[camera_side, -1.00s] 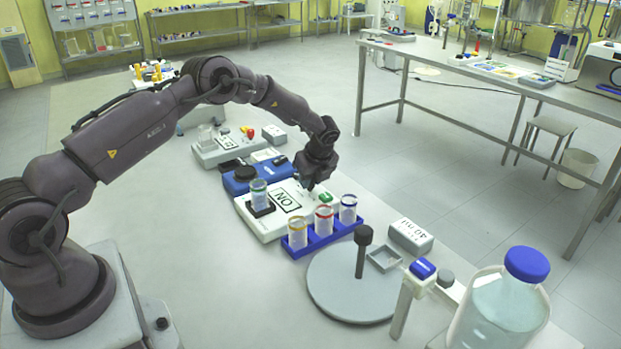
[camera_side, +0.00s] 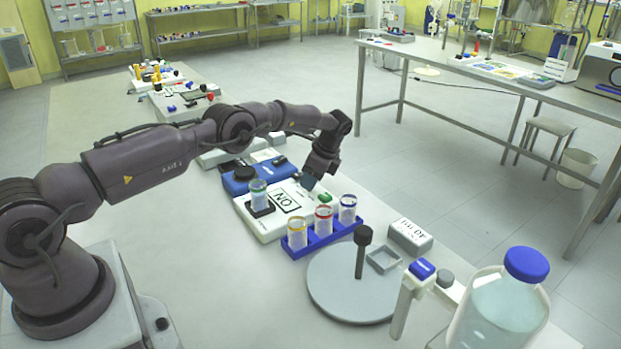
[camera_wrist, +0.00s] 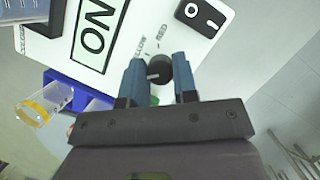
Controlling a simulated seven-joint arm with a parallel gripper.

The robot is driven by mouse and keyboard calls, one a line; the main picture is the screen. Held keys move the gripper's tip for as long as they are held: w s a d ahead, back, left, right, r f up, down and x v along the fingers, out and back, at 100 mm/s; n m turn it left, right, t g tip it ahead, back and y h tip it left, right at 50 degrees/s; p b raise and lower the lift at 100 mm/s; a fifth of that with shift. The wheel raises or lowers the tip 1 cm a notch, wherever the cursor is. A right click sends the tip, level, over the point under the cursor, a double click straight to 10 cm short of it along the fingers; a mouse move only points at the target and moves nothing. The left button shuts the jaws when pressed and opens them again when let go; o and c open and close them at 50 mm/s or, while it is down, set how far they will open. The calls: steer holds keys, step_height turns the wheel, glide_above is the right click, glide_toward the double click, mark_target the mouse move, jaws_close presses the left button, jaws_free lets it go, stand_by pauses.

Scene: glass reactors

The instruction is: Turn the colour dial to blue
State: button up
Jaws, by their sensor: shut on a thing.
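The colour dial (camera_wrist: 156,68) is a black round knob with a white mark, on a white device (camera_side: 262,228) with an "ON" panel (camera_wrist: 95,30). The words YELLOW and RED are printed beside the dial; a BLUE label is not visible. The white mark points to the lower left in the wrist view, away from RED. My gripper (camera_wrist: 160,80) has its blue fingers on either side of the dial and is shut on it. In the side view my gripper (camera_side: 309,182) is low at the device's far right part and hides the dial.
A vial (camera_side: 259,194) stands on the device's left. A blue rack (camera_side: 322,240) with three vials is close to the gripper's right. A green button (camera_side: 325,198) lies beside the gripper. A grey turntable (camera_side: 335,285) stands nearer the camera.

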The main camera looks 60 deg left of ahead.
steer(key=shift+a+n, duration=0.15)
steer(key=shift+n, duration=0.35)
steer(key=shift+n+g, duration=0.3)
steer(key=o, duration=0.9)
steer(key=shift+m, duration=0.5)
